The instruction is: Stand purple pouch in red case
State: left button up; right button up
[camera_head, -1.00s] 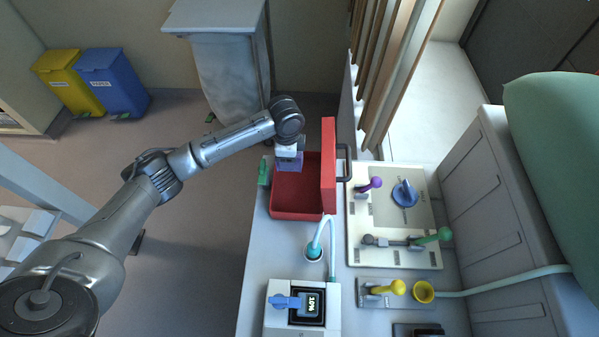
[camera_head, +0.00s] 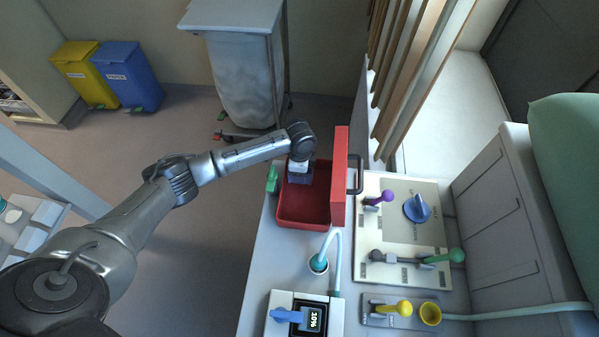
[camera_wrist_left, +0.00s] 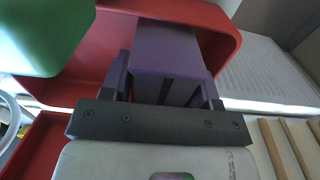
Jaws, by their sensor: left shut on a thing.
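The red case (camera_head: 301,208) lies on the counter with its lid (camera_head: 339,178) standing open on the right side. My left gripper (camera_head: 300,176) points down into the upper part of the case. It is shut on the purple pouch (camera_head: 302,183), which shows between the two fingers in the left wrist view (camera_wrist_left: 165,55). The red wall of the case (camera_wrist_left: 215,25) is close around the pouch in that view. Whether the pouch touches the case floor is hidden. My right gripper is out of view.
A green item (camera_head: 272,179) sits at the case's left edge. A panel with a blue knob (camera_head: 417,208) and several coloured levers lies right of the case. A cyan hose (camera_head: 334,250) and a box with a display (camera_head: 305,318) are below it.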

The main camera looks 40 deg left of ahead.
pick_arm(q)
jog(key=shift+f, duration=0.8)
jog(key=shift+f, duration=0.1)
jog(key=o, duration=1.1)
notch_tip(320, 180, up, 12)
jog(key=shift+r+p, duration=0.1)
jog(key=shift+p, duration=0.25)
